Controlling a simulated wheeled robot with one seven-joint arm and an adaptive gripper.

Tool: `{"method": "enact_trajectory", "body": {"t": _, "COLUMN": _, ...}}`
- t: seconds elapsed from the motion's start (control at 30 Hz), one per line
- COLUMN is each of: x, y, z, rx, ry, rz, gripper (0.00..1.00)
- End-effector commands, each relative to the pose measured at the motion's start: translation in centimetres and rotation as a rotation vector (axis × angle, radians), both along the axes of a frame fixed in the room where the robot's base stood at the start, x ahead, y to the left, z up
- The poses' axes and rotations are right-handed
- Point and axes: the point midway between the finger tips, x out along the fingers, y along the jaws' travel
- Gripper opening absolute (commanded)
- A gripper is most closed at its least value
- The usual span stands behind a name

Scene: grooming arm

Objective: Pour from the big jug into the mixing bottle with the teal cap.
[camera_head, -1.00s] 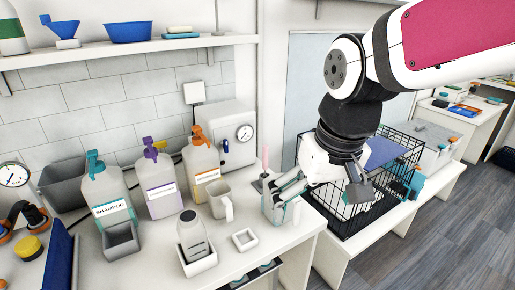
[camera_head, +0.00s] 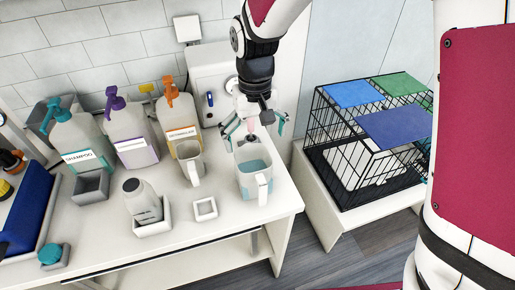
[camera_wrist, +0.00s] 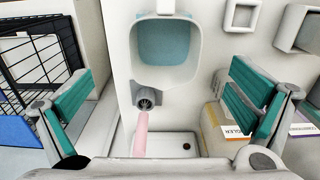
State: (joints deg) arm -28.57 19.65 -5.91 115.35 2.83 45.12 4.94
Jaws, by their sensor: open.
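The big jug (camera_head: 252,183) stands upright on the white counter, with pale blue liquid inside and its handle toward the front right. Its open top also shows in the wrist view (camera_wrist: 166,45). The mixing bottle (camera_head: 142,200) is grey-white with a dark top and sits in a white square holder at the counter's front. A teal cap (camera_head: 51,254) lies apart from it on a grey block at the lower left. My gripper (camera_head: 252,126) is open and empty, just behind the jug and above a pink stick (camera_wrist: 141,133). Its teal-padded fingers (camera_wrist: 165,100) touch nothing that I can see.
A smaller grey jug (camera_head: 188,163) stands left of the big jug. Three pump bottles, including shampoo (camera_head: 80,148), line the back. An empty white square holder (camera_head: 205,208) sits in front. A black wire cage (camera_head: 365,150) stands right of the counter.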

Motion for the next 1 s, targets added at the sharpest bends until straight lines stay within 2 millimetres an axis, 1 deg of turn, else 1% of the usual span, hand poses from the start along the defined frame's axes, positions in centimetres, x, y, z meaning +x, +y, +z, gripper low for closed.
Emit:
{"method": "enact_trajectory", "body": {"t": 0.1, "x": -0.2, "y": -0.1, "z": -2.3, "rx": -0.004, "ry": 0.006, "rz": 0.0, "gripper": 1.0}}
{"method": "enact_trajectory", "body": {"t": 0.3, "x": -0.2, "y": -0.1, "z": -5.9, "rx": -0.002, "ry": 0.005, "rz": -0.001, "gripper": 1.0}}
{"method": "enact_trajectory", "body": {"t": 0.4, "x": -0.2, "y": -0.1, "z": -7.0, "rx": -0.002, "ry": 0.004, "rz": 0.0, "gripper": 1.0}}
{"method": "enact_trajectory", "body": {"t": 0.63, "x": -0.4, "y": 0.0, "z": -8.4, "rx": -0.002, "ry": 0.004, "rz": 0.0, "gripper": 1.0}}
{"method": "enact_trajectory", "body": {"t": 0.8, "x": -0.9, "y": 0.4, "z": -10.8, "rx": -0.002, "ry": 0.005, "rz": 0.0, "gripper": 1.0}}
{"method": "enact_trajectory", "body": {"t": 0.9, "x": -0.8, "y": 0.4, "z": -12.1, "rx": -0.002, "ry": 0.003, "rz": 0.0, "gripper": 1.0}}
{"method": "enact_trajectory", "body": {"t": 1.0, "x": -0.7, "y": 0.4, "z": -12.7, "rx": -0.001, "ry": 0.002, "rz": -0.001, "gripper": 1.0}}
